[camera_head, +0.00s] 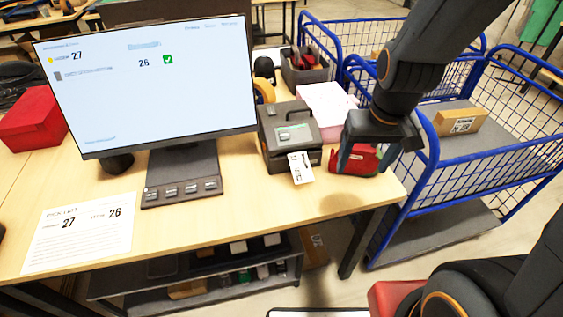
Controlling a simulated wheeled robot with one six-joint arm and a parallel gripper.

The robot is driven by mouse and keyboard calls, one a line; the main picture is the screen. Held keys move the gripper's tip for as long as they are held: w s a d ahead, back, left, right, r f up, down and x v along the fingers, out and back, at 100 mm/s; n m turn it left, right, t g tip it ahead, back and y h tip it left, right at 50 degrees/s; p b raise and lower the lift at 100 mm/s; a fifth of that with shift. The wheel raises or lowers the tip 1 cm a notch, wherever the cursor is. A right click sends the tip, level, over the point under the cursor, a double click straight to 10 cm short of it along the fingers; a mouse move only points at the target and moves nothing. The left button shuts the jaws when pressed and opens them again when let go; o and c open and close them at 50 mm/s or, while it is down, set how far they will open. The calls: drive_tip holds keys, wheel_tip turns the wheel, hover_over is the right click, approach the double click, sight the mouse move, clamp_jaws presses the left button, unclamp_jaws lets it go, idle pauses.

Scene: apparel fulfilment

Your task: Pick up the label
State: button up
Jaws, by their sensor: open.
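The label (301,168) is a small white slip with black print. It sticks out of the front slot of the dark grey label printer (275,141) and hangs down in front of it. My gripper (366,163) is open and points down, to the right of the printer and apart from the label. A red object (352,161) shows at the gripper's fingers; I cannot tell whether it stands on the table or how it sits between them.
A monitor (150,85) stands left of the printer, with a pick list sheet (82,231) in front. A pink-white paper stack (325,108) lies behind the gripper. A blue-railed cart (470,172) holding a cardboard box (461,117) stands right of the table.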

sight(301, 167)
drive_tip(key=w+a+f+n, duration=0.1)
drive_tip(key=w+a+f, duration=0.2)
drive_tip(key=a, duration=0.1)
drive_tip(key=w+a+f+t, duration=0.1)
drive_tip(key=w+a+f, duration=0.2)
drive_tip(key=w+a, duration=0.1)
drive_tip(key=w+a+f+n+t+y, duration=0.1)
drive_tip(key=w+a+f, duration=0.2)
drive_tip(key=a, duration=0.1)
drive_tip(key=shift+w+a+f+n, duration=0.1)
drive_tip(key=shift+w+a+n, duration=0.2)
drive_tip(key=shift+w, duration=0.1)
drive_tip(key=shift+d+p+x, duration=0.15)
drive_tip(key=shift+p+x, duration=0.1)
drive_tip(key=shift+x, duration=1.05)
drive_tip(key=shift+d+p+x, duration=0.1)
drive_tip(key=shift+p+x, duration=0.1)
drive_tip(key=shift+x, duration=1.05)
drive_tip(key=c, duration=0.8)
